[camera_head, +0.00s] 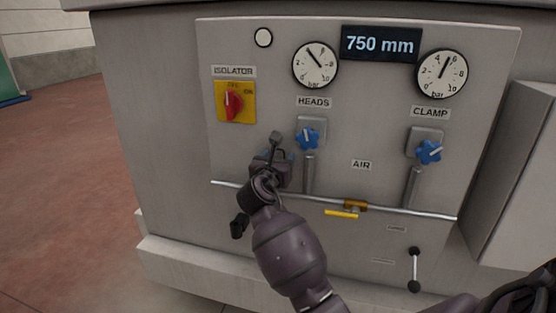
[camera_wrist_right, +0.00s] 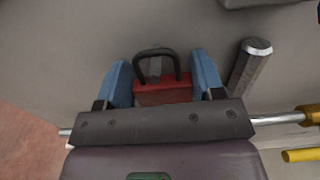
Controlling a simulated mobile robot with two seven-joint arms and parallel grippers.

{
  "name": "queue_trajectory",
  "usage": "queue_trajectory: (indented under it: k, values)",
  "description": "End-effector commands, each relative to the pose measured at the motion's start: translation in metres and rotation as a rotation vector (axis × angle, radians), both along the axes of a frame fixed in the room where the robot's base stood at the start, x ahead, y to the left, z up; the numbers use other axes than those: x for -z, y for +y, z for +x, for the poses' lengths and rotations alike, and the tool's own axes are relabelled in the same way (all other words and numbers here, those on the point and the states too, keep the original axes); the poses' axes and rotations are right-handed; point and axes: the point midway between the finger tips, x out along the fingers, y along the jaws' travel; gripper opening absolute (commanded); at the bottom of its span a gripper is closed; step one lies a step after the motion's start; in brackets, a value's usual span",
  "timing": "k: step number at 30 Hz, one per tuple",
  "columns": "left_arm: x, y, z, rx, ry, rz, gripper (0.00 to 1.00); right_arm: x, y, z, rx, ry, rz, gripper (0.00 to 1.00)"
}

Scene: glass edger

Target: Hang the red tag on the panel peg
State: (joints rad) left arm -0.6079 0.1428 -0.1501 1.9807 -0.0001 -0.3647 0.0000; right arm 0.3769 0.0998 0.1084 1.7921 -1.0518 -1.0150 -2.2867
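My right gripper (camera_head: 277,158) is in front of the panel (camera_head: 380,185), left of and below the left blue knob. In the right wrist view, its two blue fingers (camera_wrist_right: 163,85) stand on either side of the red tag (camera_wrist_right: 163,93) and appear to press on its sides. The tag has a red block body and a black loop on top. A small grey piece (camera_wrist_right: 155,68) shows inside the loop and may be the peg; I cannot tell whether the loop is around it. In the head view the gripper hides most of this. My left gripper is not in view.
A red isolator switch (camera_head: 232,103) on a yellow plate is left of the gripper. Two blue knobs (camera_head: 308,139) (camera_head: 429,152), grey posts (camera_wrist_right: 250,65) and a horizontal pipe (camera_head: 400,208) with a yellow lever (camera_head: 341,214) are near. A cabinet (camera_head: 520,180) juts out at right.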

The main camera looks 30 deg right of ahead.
Motion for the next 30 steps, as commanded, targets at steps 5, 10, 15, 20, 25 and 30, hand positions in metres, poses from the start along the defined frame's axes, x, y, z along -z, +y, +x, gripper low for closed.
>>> queue_trajectory:
  k: [5, 10, 15, 20, 25, 30]
  values:
    - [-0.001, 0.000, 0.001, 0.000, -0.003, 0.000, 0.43, 0.003, -0.003, -0.001, 0.008, 0.006, 0.003, 0.89]
    - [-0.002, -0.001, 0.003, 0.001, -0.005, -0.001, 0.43, 0.003, -0.004, -0.002, 0.011, 0.006, 0.003, 0.89]
    - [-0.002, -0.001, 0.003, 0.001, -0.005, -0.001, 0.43, 0.003, -0.005, -0.002, 0.012, 0.006, 0.002, 0.89]
    - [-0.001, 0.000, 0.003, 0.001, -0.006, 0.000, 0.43, 0.003, 0.001, -0.006, 0.011, 0.006, 0.000, 0.89]
    - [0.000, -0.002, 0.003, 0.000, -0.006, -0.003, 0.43, 0.002, 0.022, -0.021, 0.005, 0.004, 0.002, 0.89]
    - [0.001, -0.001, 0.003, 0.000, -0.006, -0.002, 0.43, 0.003, 0.048, -0.041, 0.001, 0.003, 0.002, 0.89]
